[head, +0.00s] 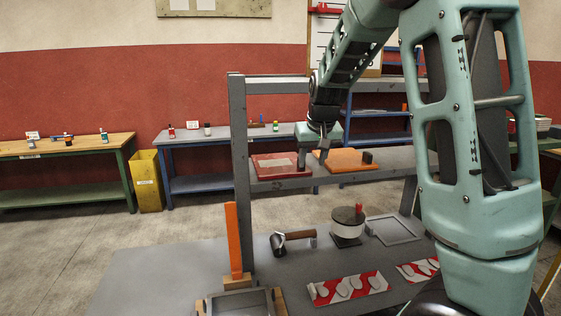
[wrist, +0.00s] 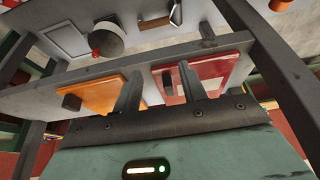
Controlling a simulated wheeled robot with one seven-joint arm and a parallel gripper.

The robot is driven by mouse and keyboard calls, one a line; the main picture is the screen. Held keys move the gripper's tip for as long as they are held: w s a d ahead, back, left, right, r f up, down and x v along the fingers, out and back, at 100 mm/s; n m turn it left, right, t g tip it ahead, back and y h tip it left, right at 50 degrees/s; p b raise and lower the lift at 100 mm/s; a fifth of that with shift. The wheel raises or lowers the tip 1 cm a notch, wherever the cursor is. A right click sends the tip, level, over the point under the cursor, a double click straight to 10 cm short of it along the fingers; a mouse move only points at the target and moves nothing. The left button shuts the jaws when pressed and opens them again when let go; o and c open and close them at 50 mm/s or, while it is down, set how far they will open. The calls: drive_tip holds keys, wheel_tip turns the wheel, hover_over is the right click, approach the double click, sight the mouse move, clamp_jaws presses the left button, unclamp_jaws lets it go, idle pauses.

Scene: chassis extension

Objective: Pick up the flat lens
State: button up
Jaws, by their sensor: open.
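No thing in view is plainly a flat lens. A red flat panel (head: 262,174) with a pale rectangular area lies on the grey shelf (head: 290,182); it also shows in the wrist view (wrist: 228,62). An orange flat panel (head: 345,166) with a dark knob lies beside it on the right; it also shows in the wrist view (wrist: 100,95). My gripper (head: 312,158) is open and empty, with its fingers pointing down near the gap between the two panels. In the wrist view its fingertips (wrist: 160,82) appear one before each panel. I cannot tell whether they touch anything.
Below the shelf, the lower surface (head: 180,275) holds a brown-handled tool (head: 292,238), a white round pot with a dark top (head: 347,228), a grey frame (head: 395,230) and red-and-white mats (head: 318,295) bearing pale pieces. A grey post (head: 241,150) stands at the shelf's left.

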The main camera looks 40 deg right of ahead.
drive_tip(key=w+d+p, duration=0.1)
drive_tip(key=w, duration=0.1)
drive_tip(key=w+d+p, duration=0.1)
drive_tip(key=w, duration=0.1)
drive_tip(key=w+d+p, duration=0.1)
drive_tip(key=w, duration=0.2)
drive_tip(key=shift+d+r+p, duration=0.15)
drive_tip(key=shift+d+p, duration=0.05)
drive_tip(key=shift+p, duration=0.2)
drive_tip(key=shift+x, duration=1.6)
drive_tip(key=shift+s+a, duration=0.1)
clamp_jaws()
